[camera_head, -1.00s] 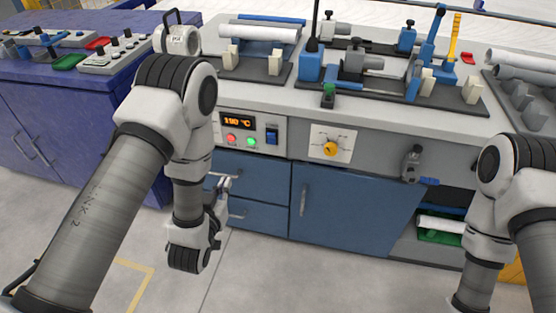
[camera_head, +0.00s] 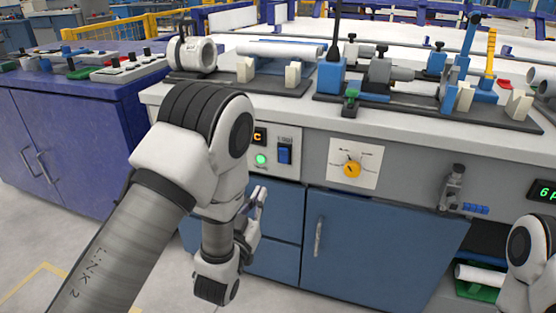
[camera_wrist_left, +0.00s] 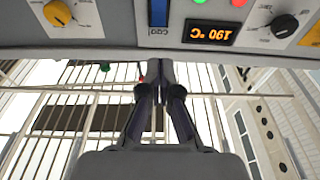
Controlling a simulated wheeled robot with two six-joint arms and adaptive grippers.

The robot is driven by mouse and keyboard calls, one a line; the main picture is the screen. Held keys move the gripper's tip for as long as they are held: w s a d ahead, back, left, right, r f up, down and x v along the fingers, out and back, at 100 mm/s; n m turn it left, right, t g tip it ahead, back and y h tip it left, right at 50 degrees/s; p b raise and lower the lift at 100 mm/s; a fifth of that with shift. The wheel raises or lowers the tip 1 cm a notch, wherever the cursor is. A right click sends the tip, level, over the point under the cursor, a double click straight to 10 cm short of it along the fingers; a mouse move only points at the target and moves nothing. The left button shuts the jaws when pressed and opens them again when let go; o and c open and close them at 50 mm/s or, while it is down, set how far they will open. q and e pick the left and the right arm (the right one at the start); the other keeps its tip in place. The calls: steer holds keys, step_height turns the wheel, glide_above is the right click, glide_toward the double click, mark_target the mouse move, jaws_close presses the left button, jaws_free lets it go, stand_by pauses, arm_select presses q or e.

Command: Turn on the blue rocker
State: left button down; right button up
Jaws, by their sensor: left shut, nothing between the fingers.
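The blue rocker (camera_head: 284,153) sits on the light control panel of the bench front, right of a lit green button (camera_head: 261,159). In the left wrist view, which is upside down, the rocker (camera_wrist_left: 158,12) looks dark and sits at the top edge, partly cut off. My left gripper (camera_head: 262,203) is below and left of the rocker in the head view, apart from it. In the wrist view its fingers (camera_wrist_left: 160,70) are together and empty, in line with the rocker. My right gripper is out of view.
A yellow knob (camera_head: 352,169) is right of the rocker. An orange display (camera_wrist_left: 211,33) reads 190 °C beside the rocker. Pipes and fixtures stand on the bench top (camera_head: 420,125). Blue cabinet doors (camera_head: 375,250) are below.

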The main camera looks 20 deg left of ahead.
mark_target(281, 150)
arm_select(q)
steer(key=w+b, duration=0.1)
steer(key=w, duration=0.3)
steer(key=w+r+b, duration=0.1)
steer(key=w, duration=0.3)
steer(key=w+r+b, duration=0.1)
steer(key=w, duration=0.4)
steer(key=shift+d+r, duration=0.15)
steer(key=shift+d, duration=0.05)
steer(key=shift+w+r, duration=0.15)
steer(key=shift+w, duration=0.15)
